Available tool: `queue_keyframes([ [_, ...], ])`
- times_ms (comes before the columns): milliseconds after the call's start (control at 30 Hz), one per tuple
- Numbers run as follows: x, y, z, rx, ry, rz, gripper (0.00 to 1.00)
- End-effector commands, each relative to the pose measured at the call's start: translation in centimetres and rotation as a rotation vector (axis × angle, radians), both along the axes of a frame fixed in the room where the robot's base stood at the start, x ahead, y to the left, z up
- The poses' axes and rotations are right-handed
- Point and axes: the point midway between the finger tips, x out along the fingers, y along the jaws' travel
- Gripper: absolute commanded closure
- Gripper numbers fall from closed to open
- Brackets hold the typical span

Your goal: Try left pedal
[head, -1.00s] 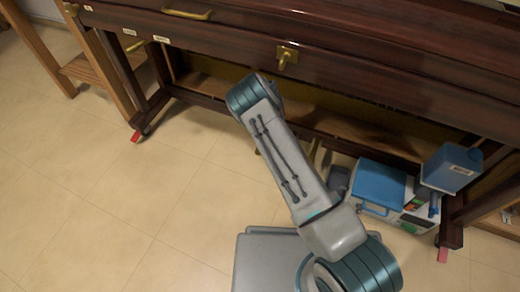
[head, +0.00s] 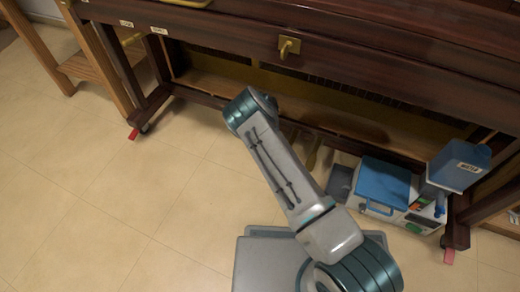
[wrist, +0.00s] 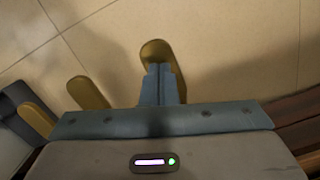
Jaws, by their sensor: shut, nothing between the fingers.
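Three brass pedals stick out below the piano in the wrist view: one (wrist: 155,50) at top centre, one (wrist: 88,93) to its left and one (wrist: 38,118) farther left. In the head view my arm covers most of the pedals, and one brass pedal (head: 313,156) shows just right of it. My gripper (wrist: 164,70) is shut and empty, with its fingertips over the top-centre pedal, overlapping its near part. I cannot tell whether they touch. The head view hides my gripper behind my arm.
The dark wooden piano (head: 390,75) spans the top of the head view. A blue and white machine (head: 385,185) stands on the floor right of the pedals, below the piano. A wooden bench (head: 95,65) stands at left. The tiled floor (head: 130,215) at front left is clear.

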Motion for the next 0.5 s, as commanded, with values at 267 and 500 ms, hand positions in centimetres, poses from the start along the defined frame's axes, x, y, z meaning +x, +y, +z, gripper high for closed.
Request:
queue_keyframes([
  [267,0.0,0.0,-0.6,0.000,0.001,0.000,1.00],
  [500,-0.1,-0.1,-3.4,0.000,0.003,0.000,1.00],
])
